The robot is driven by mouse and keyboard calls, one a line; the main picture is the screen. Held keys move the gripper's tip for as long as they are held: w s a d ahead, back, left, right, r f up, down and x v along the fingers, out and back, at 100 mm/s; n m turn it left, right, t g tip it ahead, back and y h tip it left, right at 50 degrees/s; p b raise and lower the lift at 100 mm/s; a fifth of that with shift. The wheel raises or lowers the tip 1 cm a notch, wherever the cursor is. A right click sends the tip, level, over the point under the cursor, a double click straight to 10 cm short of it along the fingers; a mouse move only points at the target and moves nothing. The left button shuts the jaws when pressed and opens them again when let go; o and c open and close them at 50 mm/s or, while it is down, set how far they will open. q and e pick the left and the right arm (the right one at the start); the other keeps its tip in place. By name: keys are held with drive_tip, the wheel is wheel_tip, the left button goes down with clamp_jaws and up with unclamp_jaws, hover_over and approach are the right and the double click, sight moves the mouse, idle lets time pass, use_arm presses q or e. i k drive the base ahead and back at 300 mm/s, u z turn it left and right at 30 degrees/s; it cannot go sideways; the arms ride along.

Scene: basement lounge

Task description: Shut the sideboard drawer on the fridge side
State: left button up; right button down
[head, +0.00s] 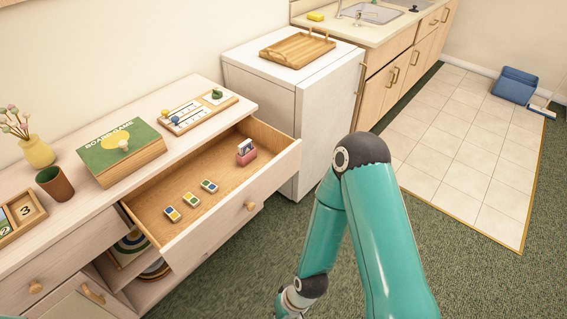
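The wooden sideboard (75,212) stands along the wall at the left. Its drawer on the fridge side (235,215) is pulled well out, with a round wooden knob (250,206) on its front. Inside lie several small coloured blocks (190,199) and a pink holder with cards (246,152). The white fridge (285,91) stands just beyond the drawer. My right arm rises in front of the fridge and bends down to the bottom edge, right of the drawer front and apart from it in the picture. Its gripper is out of frame. My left gripper is not in view.
On the sideboard top are a green board game box (120,148), a brown cup (55,183), a yellow vase (37,152) and a peg board (193,111). A wooden tray (297,47) lies on the fridge. Green carpet (235,278) is clear before the drawer.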

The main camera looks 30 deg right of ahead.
sight(242, 190)
drive_tip(key=i, duration=0.85)
drive_tip(key=z, duration=0.05)
